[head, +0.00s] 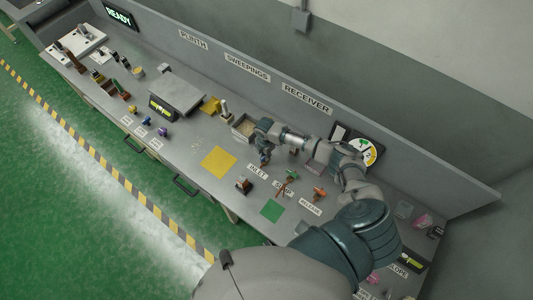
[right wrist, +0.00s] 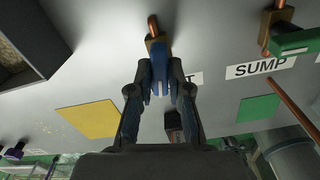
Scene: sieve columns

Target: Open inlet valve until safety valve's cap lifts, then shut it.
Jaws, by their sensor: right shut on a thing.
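My right gripper (right wrist: 157,92) is shut on the blue handle (right wrist: 160,65) of the inlet valve, whose brass stem (right wrist: 152,28) shows beyond it in the right wrist view. In the head view the right gripper (head: 265,158) is above the INLET label (head: 257,171), and its fingers and wrist cover much of that valve. The handle's exact angle is hard to tell. A round dial gauge (head: 363,151) stands behind my right forearm, partly covered. I cannot pick out the safety valve or its cap; my arm hides part of that area. My left gripper is out of view.
To the right are a green-handled sump valve (right wrist: 292,42) and an orange-handled release valve (head: 319,193). Copper pipe runs near the SUMP label (right wrist: 262,68). A yellow square (head: 218,162) and a green square (head: 272,210) lie flat on the bench. An open tray (head: 243,128) stands left of the gripper.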

